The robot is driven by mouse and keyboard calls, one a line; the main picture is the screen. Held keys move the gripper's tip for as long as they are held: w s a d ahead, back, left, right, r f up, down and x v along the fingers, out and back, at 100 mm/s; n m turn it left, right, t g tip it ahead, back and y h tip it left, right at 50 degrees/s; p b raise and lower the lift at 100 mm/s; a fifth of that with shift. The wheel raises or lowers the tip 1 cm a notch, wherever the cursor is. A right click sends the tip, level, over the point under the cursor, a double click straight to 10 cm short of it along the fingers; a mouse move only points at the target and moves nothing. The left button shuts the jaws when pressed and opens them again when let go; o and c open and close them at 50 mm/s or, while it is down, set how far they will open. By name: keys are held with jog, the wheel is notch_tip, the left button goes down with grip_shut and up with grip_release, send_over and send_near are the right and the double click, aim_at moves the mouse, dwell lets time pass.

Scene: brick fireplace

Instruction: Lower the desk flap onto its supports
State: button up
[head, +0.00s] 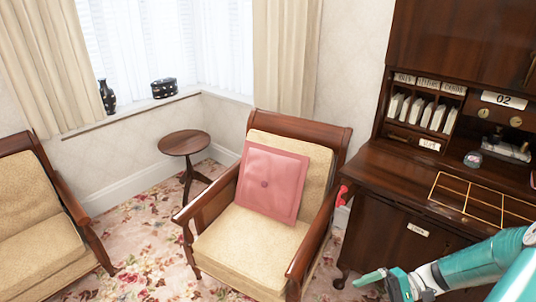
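The dark wooden desk (400,225) stands at the right. A broad dark panel (400,172) with thin brass lines, which looks like the flap, extends out below the letter compartments. It looks roughly level; its right part runs out of the picture. A small red piece (342,193) sits at the desk's left front corner; I cannot tell if it belongs to a support. No other support is clearly visible. My teal gripper (374,284) is low at the bottom edge, in front of the desk and apart from the panel. Its finger opening is not clear.
A wooden armchair (240,245) with a pink cushion (270,182) stands close left of my gripper. Another armchair (35,220) is at the far left. A small round table (184,142) stands near the window. Floral carpet (145,265) lies open between the chairs.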

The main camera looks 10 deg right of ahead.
jog(key=s+a+r+n+t+h, duration=0.2)
jog(key=a+r+h, duration=0.5)
jog(key=r, duration=0.4)
jog(key=s+a+r+n+t+h, duration=0.2)
jog(key=a+r+n+t+h, duration=0.2)
jog(key=a+r+h, duration=0.4)
notch_tip(320, 180, up, 4)
jog(key=shift+a+r+n, duration=0.25)
jog(key=shift+a+n, duration=0.05)
jog(key=shift+a, duration=0.25)
